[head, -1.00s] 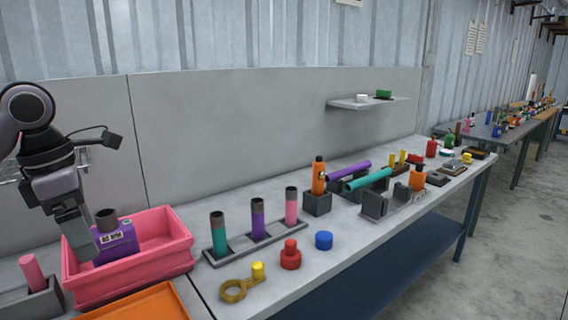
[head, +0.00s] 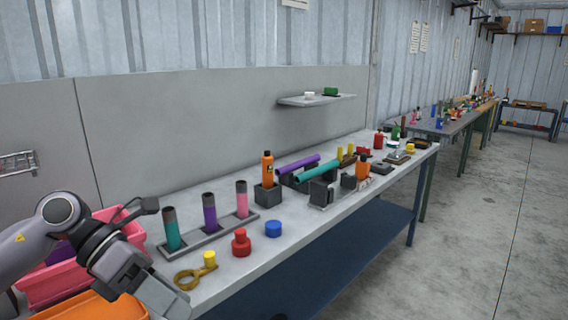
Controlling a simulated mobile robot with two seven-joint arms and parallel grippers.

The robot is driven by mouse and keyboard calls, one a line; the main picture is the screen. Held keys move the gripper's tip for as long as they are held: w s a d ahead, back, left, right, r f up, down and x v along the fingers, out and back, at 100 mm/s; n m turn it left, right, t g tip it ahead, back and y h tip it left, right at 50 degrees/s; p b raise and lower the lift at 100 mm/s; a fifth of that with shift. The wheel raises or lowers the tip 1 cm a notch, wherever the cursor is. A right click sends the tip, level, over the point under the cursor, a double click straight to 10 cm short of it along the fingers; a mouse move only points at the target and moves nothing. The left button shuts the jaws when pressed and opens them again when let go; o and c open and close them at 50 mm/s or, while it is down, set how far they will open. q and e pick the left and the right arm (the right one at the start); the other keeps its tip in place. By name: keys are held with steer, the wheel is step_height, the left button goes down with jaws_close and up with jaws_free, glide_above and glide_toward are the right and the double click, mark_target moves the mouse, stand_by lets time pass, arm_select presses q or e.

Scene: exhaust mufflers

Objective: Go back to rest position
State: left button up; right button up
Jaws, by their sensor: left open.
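My left gripper (head: 165,297) is low at the left of the head view, over the front edge of the bench beside the orange tray. It is open, and no object shows between its fingers. My left arm covers much of the pink bin (head: 45,287), where part of a purple muffler (head: 60,252) shows. My right gripper is outside the view.
A grey rack (head: 212,232) holds teal, purple and pink tubes. A yellow ring-shaped piece (head: 188,276), a red part (head: 241,245) and a blue cap (head: 273,229) lie on the bench. An orange tray (head: 90,308) is at lower left. Open floor lies to the right.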

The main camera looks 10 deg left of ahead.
arm_select(q)
steer(key=w+d+f+n+t+h, duration=0.2)
steer(key=d+n+t+h, duration=0.75)
steer(key=n, duration=0.45)
steer(key=a+f+n+t+y, duration=0.4)
steer(key=f+n+y, duration=0.35)
steer(key=n, duration=0.35)
steer(key=a+f+n+t+y, duration=0.35)
steer(key=f+n+y, duration=0.25)
steer(key=f+n, duration=0.3)
steer(key=s+a+f+n+g+y, duration=0.3)
steer(key=s+f+n, duration=0.6)
steer(key=s+f, duration=0.4)
steer(key=f+g+y, duration=0.1)
steer(key=f+g, duration=0.1)
steer(key=shift+s+g+y, duration=0.3)
steer(key=shift+s, duration=0.05)
